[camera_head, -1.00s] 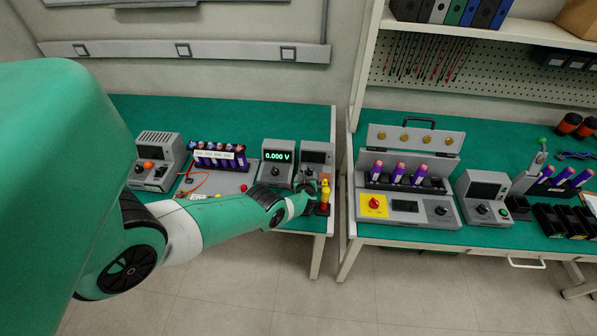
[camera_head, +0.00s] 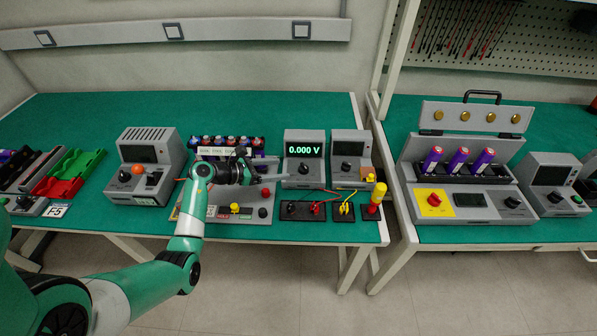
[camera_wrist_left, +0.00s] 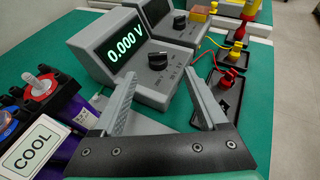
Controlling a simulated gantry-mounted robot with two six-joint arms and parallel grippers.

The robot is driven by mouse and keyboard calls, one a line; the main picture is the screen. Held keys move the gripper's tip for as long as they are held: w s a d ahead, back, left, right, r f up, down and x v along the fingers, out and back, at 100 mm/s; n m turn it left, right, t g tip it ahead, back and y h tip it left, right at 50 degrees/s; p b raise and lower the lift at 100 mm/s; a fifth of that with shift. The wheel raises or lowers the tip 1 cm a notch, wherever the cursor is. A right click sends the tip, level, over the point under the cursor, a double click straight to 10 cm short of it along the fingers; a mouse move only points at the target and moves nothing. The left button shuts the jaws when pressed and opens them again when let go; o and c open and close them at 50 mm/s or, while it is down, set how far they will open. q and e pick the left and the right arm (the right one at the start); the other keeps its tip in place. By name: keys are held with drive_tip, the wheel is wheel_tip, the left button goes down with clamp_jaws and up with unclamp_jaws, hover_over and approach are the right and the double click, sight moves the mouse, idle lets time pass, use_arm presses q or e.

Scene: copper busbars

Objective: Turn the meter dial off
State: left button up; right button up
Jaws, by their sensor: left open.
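The meter (camera_head: 303,147) stands on the green bench with a lit display reading 0.000 V. Its black dial (camera_head: 303,168) is on the front panel below the display. In the left wrist view the meter (camera_wrist_left: 124,52) is straight ahead, and its dial (camera_wrist_left: 157,62) shows between and beyond my fingertips. My left gripper (camera_head: 276,169) is open and empty, just left of the meter, with its fingers pointing right. In the left wrist view the left gripper (camera_wrist_left: 161,73) has its fingers spread wide, apart from the dial. My right gripper is not in view.
A second grey device (camera_head: 351,150) with a dial stands right of the meter. Black terminal blocks (camera_head: 302,210) with red and yellow leads lie in front. A row of cells with a COOL label (camera_wrist_left: 31,144) is close beside my left gripper. A yellow-topped post (camera_head: 377,194) stands near the bench corner.

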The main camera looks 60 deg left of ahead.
sight(303, 166)
use_arm(q)
drive_tip(key=b+x, duration=0.3)
drive_tip(key=x, duration=0.2)
drive_tip(key=b+x, duration=0.3)
drive_tip(key=x, duration=0.2)
drive_tip(key=shift+w+a+f, duration=0.25)
drive_tip(key=shift+w+f, duration=0.05)
drive_tip(key=shift+w, duration=0.3)
drive_tip(key=shift+c, duration=0.2)
clamp_jaws()
